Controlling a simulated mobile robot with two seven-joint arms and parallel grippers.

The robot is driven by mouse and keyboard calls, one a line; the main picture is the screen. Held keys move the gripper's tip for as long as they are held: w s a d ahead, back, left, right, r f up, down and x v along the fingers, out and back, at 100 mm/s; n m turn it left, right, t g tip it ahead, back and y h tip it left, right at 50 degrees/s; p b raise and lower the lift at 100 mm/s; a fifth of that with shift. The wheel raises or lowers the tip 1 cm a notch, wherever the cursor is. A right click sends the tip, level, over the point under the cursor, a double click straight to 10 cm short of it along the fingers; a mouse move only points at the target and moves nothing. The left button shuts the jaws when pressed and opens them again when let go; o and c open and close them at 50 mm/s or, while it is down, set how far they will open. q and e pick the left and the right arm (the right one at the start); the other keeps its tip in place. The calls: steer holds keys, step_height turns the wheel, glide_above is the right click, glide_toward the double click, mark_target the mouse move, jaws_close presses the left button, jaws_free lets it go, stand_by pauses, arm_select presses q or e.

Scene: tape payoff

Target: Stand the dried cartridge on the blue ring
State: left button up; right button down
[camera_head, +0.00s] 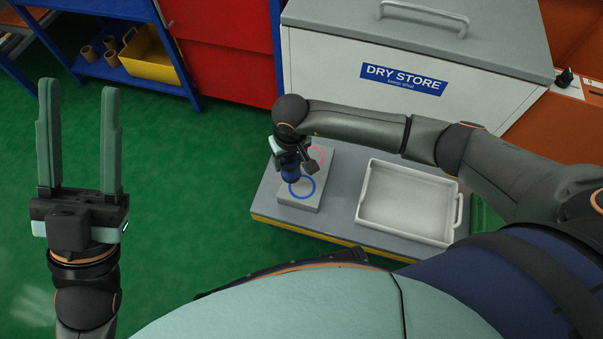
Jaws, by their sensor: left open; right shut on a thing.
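A grey block on the bench carries a blue ring (313,192) at its near end and a pink ring (321,151) at its far end. My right gripper (289,156) is above the block and shut on a dark blue cartridge (291,173), which is small and partly hidden by the gripper. The cartridge overlaps the upper left edge of the blue ring in the picture. I cannot tell whether it touches the block. My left gripper (78,88) is open and empty at the far left, over the green floor.
A white empty tray (458,212) lies on the bench right of the grey block (301,203). The closed grey DRY STORE chest (330,75) stands behind the bench. A blue shelf with a yellow bin (150,58) is at the back left. The floor at left is clear.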

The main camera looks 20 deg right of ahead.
mark_target(299, 167)
steer(key=d+f, duration=0.1)
steer(key=s+d+f, duration=0.1)
steer(key=f, duration=0.1)
steer(key=shift+b, duration=0.3)
steer(key=f, duration=0.1)
steer(key=f+b, duration=0.1)
steer(key=f, duration=0.1)
steer(key=shift+s+d+f+b, duration=0.15)
steer(key=shift+d+f+b, duration=0.15)
steer(key=shift+b, duration=0.1)
steer(key=shift+r, duration=0.1)
steer(key=shift+c, duration=0.5)
jaws_free()
